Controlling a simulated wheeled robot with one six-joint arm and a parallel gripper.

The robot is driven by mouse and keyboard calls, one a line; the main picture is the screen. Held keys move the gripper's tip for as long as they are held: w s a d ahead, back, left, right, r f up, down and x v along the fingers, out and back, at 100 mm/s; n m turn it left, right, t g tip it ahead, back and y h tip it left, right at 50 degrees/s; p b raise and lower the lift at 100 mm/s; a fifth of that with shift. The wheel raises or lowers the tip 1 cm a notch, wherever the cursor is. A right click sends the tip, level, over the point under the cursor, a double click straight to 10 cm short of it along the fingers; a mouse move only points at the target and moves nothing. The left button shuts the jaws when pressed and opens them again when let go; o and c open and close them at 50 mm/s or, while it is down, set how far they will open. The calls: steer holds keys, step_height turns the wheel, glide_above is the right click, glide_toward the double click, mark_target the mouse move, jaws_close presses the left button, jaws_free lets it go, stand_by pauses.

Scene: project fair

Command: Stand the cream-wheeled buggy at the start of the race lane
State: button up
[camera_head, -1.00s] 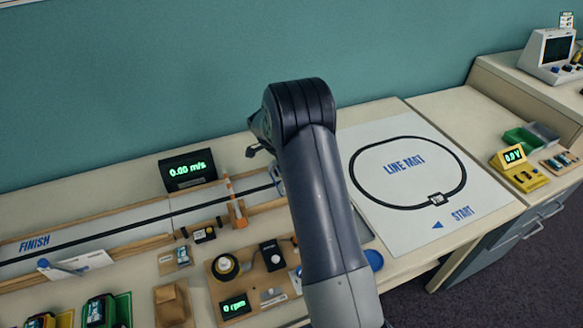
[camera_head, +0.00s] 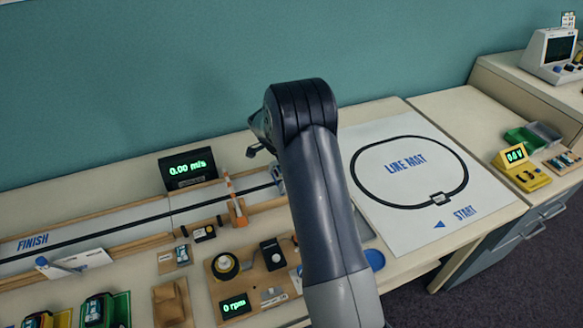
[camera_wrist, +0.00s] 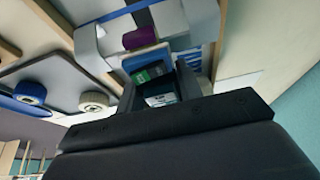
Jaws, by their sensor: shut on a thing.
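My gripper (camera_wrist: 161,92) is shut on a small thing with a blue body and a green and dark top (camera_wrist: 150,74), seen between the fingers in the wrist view. It is probably the buggy; its wheels are hidden, so I cannot tell their colour. Just beyond it are a white block with a purple part (camera_wrist: 139,38) and blue stripes (camera_wrist: 192,56). In the head view my arm covers the jaws. The race lane (camera_head: 120,222) runs from FINISH at left to its right end, where a blue-and-white piece (camera_head: 278,181) shows beside my arm.
An orange-striped post (camera_head: 236,205) and a speed display (camera_head: 188,170) stand by the lane. A motor board (camera_head: 240,280) lies in front. The line mat (camera_head: 410,215) lies to the right. A blue wheel (camera_wrist: 30,92) and a cream wheel (camera_wrist: 93,102) lie left in the wrist view.

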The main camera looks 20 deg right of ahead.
steer(key=shift+d+f+b, duration=0.35)
steer(key=shift+d+b, duration=0.05)
steer(key=shift+b, duration=0.3)
steer(key=shift+c, duration=0.7)
steer(key=o, duration=0.7)
steer(key=shift+c, duration=0.2)
steer(key=shift+o, duration=0.8)
steer(key=shift+d, duration=0.15)
steer(key=o, duration=0.3)
steer(key=shift+a, duration=0.2)
steer(key=v, duration=1)
steer(key=shift+a+r, duration=0.1)
steer(key=shift+r, duration=0.3)
